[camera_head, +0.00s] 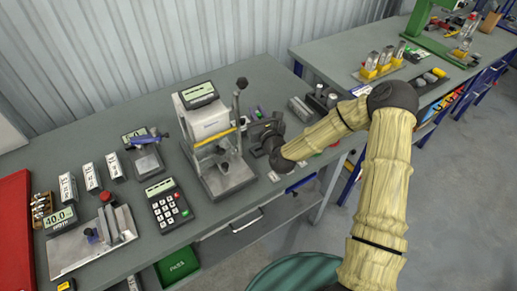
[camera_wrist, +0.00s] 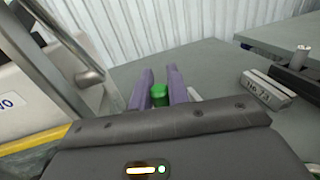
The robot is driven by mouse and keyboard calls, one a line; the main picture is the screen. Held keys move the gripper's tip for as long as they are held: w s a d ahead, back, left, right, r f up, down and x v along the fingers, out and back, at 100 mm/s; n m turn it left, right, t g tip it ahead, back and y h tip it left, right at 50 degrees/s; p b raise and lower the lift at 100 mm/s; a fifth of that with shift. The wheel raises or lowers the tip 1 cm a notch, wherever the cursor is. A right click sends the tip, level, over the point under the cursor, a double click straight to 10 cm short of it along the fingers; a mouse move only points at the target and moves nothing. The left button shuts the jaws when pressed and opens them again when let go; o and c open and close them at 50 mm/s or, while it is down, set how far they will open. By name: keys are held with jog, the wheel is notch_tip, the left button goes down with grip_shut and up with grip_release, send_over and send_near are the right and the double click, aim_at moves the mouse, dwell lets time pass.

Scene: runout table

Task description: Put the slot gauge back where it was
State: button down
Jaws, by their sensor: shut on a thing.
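My gripper (camera_wrist: 161,88) is shut on a small green piece (camera_wrist: 160,95), which sits between its two purple fingers. Only the green part of this piece shows; I cannot tell from it alone whether it is the slot gauge. In the head view my gripper (camera_head: 255,113) is over the back of the table, just right of the grey test stand, and its dark body hides most of the held piece. No other thing in view can be surely named as the slot gauge.
The grey test stand (camera_head: 213,125) with its lever is close on the left. A grey block marked with a number (camera_wrist: 265,91) lies to the right, by a dark holder (camera_wrist: 301,78). A keypad box (camera_head: 168,205) and a red panel (camera_head: 15,232) are further left.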

jog(key=shift+s+r, duration=0.1)
jog(key=shift+s, duration=0.05)
jog(key=shift+d+f, duration=0.1)
jog(key=shift+f, duration=0.15)
notch_tip(320, 180, down, 6)
jog(key=shift+r+p, duration=0.1)
jog(key=shift+p, duration=0.55)
notch_tip(320, 180, down, 4)
jog(key=shift+r+p, duration=0.25)
jog(key=shift+p, duration=0.3)
jog(key=shift+f, duration=0.1)
jog(key=shift+f+b, duration=0.4)
jog(key=shift+b, duration=0.1)
jog(key=c, duration=1.3)
grip_release()
jog(key=shift+c, duration=0.2)
